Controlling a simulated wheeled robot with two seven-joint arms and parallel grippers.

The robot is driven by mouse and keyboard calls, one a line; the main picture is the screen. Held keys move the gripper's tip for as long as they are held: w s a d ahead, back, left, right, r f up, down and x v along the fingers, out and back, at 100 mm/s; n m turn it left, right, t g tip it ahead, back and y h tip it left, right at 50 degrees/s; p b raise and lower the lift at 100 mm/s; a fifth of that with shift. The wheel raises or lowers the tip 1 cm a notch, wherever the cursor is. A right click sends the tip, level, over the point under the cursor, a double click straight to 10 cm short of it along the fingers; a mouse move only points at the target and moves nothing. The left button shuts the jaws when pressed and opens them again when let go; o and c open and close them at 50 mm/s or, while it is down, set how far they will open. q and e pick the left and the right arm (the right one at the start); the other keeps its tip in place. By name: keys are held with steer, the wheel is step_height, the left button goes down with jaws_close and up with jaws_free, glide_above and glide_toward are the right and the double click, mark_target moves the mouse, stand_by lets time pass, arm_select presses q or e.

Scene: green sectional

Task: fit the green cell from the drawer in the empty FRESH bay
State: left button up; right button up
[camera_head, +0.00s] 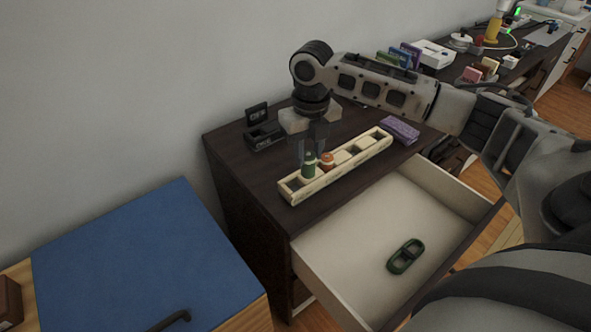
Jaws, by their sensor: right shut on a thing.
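My right gripper (313,152) points down over the cream rack (296,193) on the dark cabinet top and is shut on the green cell (309,167). The green cell is upright at the rack's near-left part; I cannot tell whether it is fully seated in a bay. An orange cell (327,161) stands just right of it in the rack. Bays further right look empty. Lettering on the rack is too small to read. My left gripper is out of view.
A black box-like device (264,135) stands behind the rack on the left, and a purple block (400,130) lies beyond its right end. A blue-topped surface (140,255) is at lower left. A cluttered desk (520,58) stands at the back right. The drawer juts out in front.

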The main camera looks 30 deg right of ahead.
steer(key=shift+w+a+f, duration=0.3)
steer(key=shift+a+f, duration=0.05)
steer(key=shift+f, duration=0.7)
steer(key=shift+w+a+f, duration=0.3)
steer(key=shift+a+f, duration=0.05)
steer(key=shift+f, duration=0.7)
steer(key=shift+w+a+f, duration=0.3)
steer(key=shift+a+f, duration=0.05)
steer(key=shift+f, duration=0.7)
steer(key=shift+f, duration=0.1)
steer(key=o, duration=1.1)
steer(key=shift+c, duration=0.2)
